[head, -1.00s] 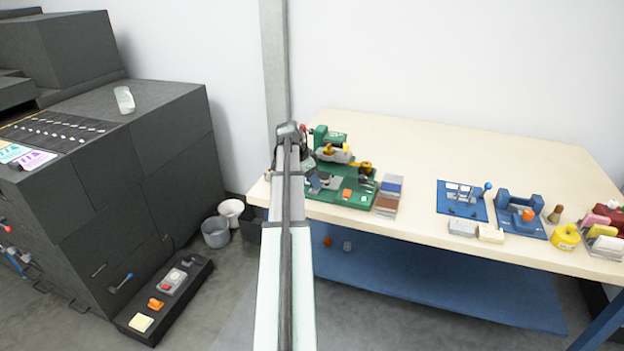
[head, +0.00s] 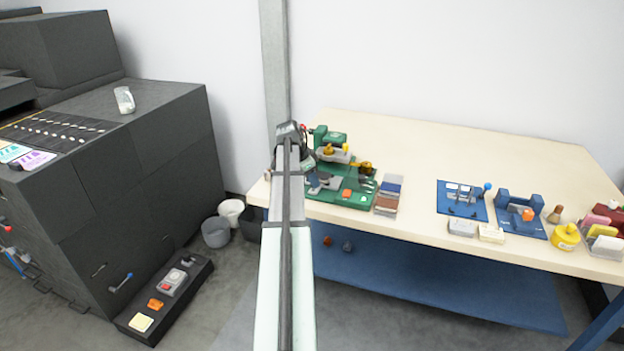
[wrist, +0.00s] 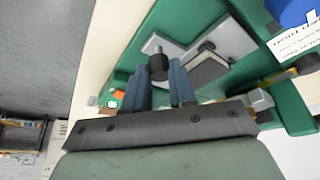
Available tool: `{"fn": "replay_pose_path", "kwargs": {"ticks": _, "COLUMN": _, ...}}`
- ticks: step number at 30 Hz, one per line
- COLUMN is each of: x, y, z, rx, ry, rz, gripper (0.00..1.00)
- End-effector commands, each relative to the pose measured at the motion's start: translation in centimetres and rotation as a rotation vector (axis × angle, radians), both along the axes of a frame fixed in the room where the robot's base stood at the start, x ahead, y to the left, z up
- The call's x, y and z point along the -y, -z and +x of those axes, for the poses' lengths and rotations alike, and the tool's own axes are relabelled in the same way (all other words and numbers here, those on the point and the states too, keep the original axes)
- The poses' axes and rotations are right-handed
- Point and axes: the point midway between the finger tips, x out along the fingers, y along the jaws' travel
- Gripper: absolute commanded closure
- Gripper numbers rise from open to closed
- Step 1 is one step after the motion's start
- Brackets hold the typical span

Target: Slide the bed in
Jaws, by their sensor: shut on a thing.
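The green machine (head: 352,196) stands at the left end of the bench, partly hidden behind my arm. On it is a grey plate-like part (head: 326,183), which seems to be the bed; it also shows in the wrist view (wrist: 228,38) as a pale grey slab beside a darker block. My gripper (wrist: 159,70) has its two blue-grey fingers at a black knob (wrist: 158,66) on a short grey rod, next to the slab. The fingers are shut on this knob. Whether the knob is joined to the bed cannot be seen.
Sample strips (head: 388,194) lie right of the machine. Two blue fixtures (head: 463,200) and a yellow round container (head: 566,236) stand farther right. The bench top (head: 430,150) is clear behind them. A dark cabinet (head: 150,150) and bins (head: 216,232) are at the left.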

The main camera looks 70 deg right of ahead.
Motion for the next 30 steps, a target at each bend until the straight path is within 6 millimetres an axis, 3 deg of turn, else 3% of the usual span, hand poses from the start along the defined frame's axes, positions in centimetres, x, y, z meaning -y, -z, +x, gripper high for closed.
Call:
{"fn": "replay_pose_path", "kwargs": {"ticks": 5, "x": 1.6, "y": -0.1, "z": 0.1, "rx": 0.000, "ry": 0.001, "rz": 0.000, "gripper": 1.00}}
{"fn": "replay_pose_path", "kwargs": {"ticks": 16, "x": 10.0, "y": -0.2, "z": 0.1, "rx": -0.001, "ry": 0.002, "rz": -0.002, "gripper": 1.00}}
{"fn": "replay_pose_path", "kwargs": {"ticks": 27, "x": 10.8, "y": -0.2, "z": 0.0, "rx": -0.001, "ry": -0.001, "rz": -0.007, "gripper": 1.00}}
{"fn": "replay_pose_path", "kwargs": {"ticks": 28, "x": 10.8, "y": -0.2, "z": 0.0, "rx": -0.001, "ry": 0.000, "rz": -0.007, "gripper": 0.72}}
{"fn": "replay_pose_path", "kwargs": {"ticks": 30, "x": 10.7, "y": -0.2, "z": 0.0, "rx": -0.001, "ry": 0.000, "rz": -0.006, "gripper": 0.66}}
